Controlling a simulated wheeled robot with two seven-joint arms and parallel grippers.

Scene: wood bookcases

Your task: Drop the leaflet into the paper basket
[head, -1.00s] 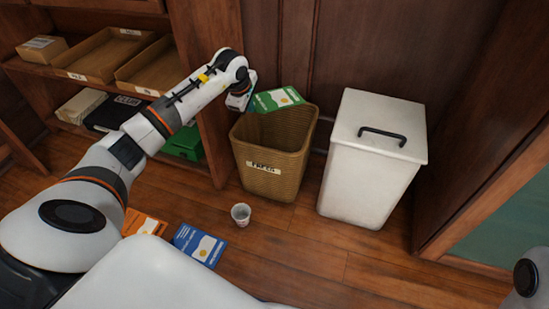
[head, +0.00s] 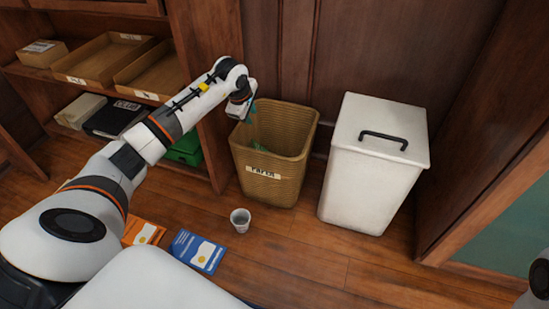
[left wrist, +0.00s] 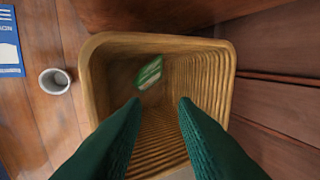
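The green leaflet (left wrist: 148,73) is inside the wicker paper basket (left wrist: 232,70) in the left wrist view, tilted and apart from my fingers. In the head view only a bit of green shows inside the labelled basket (head: 270,172). My left gripper (head: 246,112) is above the basket's left rim in the head view. In the left wrist view its two green fingers (left wrist: 158,102) are spread apart with nothing between them. My right gripper is not clearly in view; only a piece of my right arm shows at the lower right edge of the head view.
A white lidded bin (head: 372,165) stands right of the basket. A white cup (head: 240,220), a blue leaflet (head: 197,250) and an orange leaflet (head: 143,231) are on the wooden floor. A bookcase with trays (head: 103,58) stands at the left.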

